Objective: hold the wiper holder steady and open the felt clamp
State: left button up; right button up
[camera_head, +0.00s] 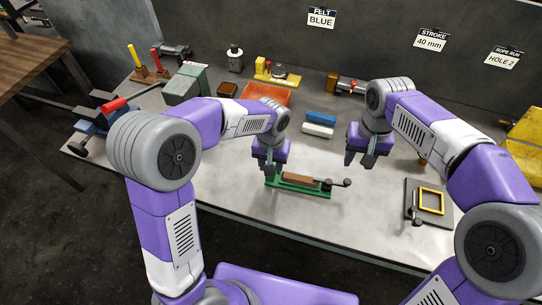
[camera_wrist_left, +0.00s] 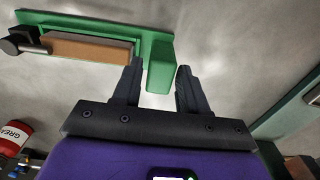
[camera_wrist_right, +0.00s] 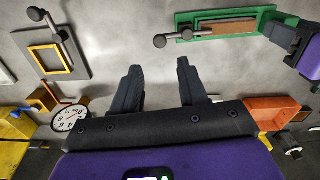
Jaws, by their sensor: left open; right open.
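The wiper holder (camera_head: 302,188) is a green base with a brown strip on it, lying flat at the front middle of the table. Its clamp lever with dark round knobs (camera_head: 338,183) is at its right end in the head view. My left gripper (camera_head: 270,163) is open at the holder's left end. In the left wrist view its fingers (camera_wrist_left: 158,82) stand either side of the green end block (camera_wrist_left: 160,62); contact cannot be told. My right gripper (camera_head: 362,158) is open and empty, above the table and apart from the lever, which shows in the right wrist view (camera_wrist_right: 172,38).
An orange tray (camera_head: 287,99) is behind my left gripper. A dark plate with a yellow frame (camera_head: 431,201) lies at right. A wall sign (camera_head: 321,18) reads "FELT BLUE".

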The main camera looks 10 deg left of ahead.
pick_arm(q)
jog(key=shift+f, duration=0.65)
grip_shut()
pick_arm(e)
jog(key=c, duration=0.7)
jog(key=shift+w+a+r+n+t+y, duration=0.1)
jog(key=shift+w+n+t+y, duration=0.15)
jog(key=shift+n+t, duration=0.3)
jog(key=shift+w+a+r+n+t+y, duration=0.1)
jog(key=shift+w+n+t+y, duration=0.2)
jog(key=shift+n, duration=0.35)
grip_shut()
pick_arm(q)
jog(key=shift+r, duration=0.1)
pick_arm(e)
jog(key=shift+w+a+r+n+t+y, duration=0.2)
jog(key=shift+r+n+t, duration=0.05)
jog(key=shift+n+t, duration=0.3)
jog(key=shift+w+a+r+n+t+y, duration=0.2)
jog(key=shift+n+t, duration=0.2)
jog(key=shift+n, duration=0.15)
jog(key=shift+d, duration=0.1)
